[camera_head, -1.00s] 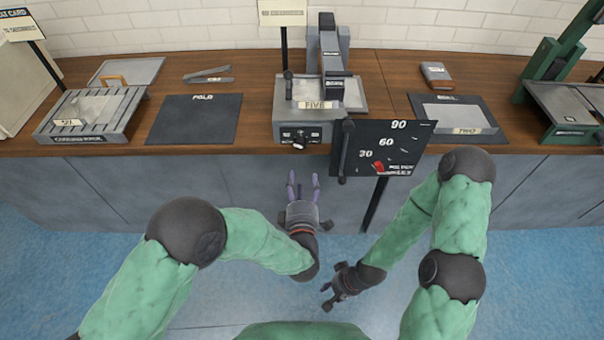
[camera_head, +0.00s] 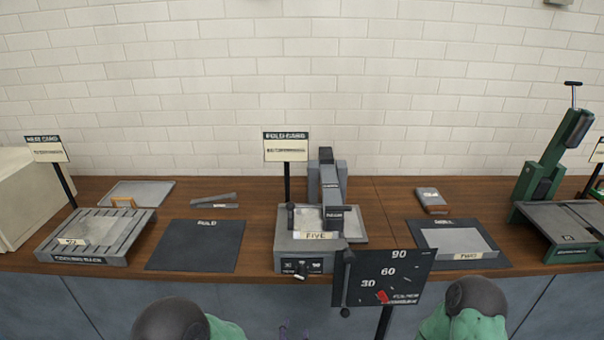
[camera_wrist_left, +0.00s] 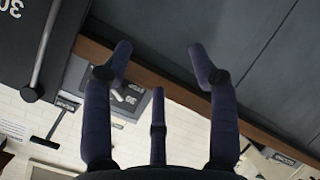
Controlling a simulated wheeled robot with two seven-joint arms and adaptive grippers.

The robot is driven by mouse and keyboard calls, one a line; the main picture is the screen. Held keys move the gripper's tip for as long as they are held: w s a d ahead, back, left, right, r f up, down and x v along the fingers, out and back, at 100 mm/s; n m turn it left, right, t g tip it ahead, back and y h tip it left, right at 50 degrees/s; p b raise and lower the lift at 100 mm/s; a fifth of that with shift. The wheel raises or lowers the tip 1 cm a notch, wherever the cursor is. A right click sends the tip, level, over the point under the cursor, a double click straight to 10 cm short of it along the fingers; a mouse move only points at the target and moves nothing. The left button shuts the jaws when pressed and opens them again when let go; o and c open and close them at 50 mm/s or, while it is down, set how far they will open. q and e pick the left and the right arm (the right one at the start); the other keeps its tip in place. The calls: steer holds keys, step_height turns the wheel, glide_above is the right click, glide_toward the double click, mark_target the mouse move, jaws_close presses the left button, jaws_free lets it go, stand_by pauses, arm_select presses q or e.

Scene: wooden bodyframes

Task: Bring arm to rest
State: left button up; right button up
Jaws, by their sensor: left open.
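My left gripper (camera_wrist_left: 158,60) shows in the left wrist view with its dark purple fingers spread apart and nothing between them. The counter's wooden edge and grey front lie behind the fingers there. In the head view, the dark joint of my left arm (camera_head: 170,318) shows at the bottom edge, left of the middle. The dark joint of my right arm (camera_head: 475,297) shows at the bottom right. My right gripper is below the picture.
A wooden counter (camera_head: 385,205) crosses the view. A dial board (camera_head: 385,280) stands in front of the counter.

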arm_select(q)
steer(key=s+a+f+m+g+h+p, duration=0.1)
steer(key=s+a+f+m+g+p, duration=0.3)
steer(key=s+f+g, duration=0.45)
steer(key=s+a+f+m+g, duration=0.1)
steer(key=s+f+m+g, duration=0.1)
steer(key=s, duration=0.4)
steer(key=s+a+f+m+g+h, duration=0.1)
steer(key=s+a+f+m+g, duration=0.1)
steer(key=s, duration=0.5)
steer(key=shift+s+m+h+p, duration=0.15)
steer(key=shift+m+h+p, duration=0.15)
steer(key=shift+m+p, duration=0.1)
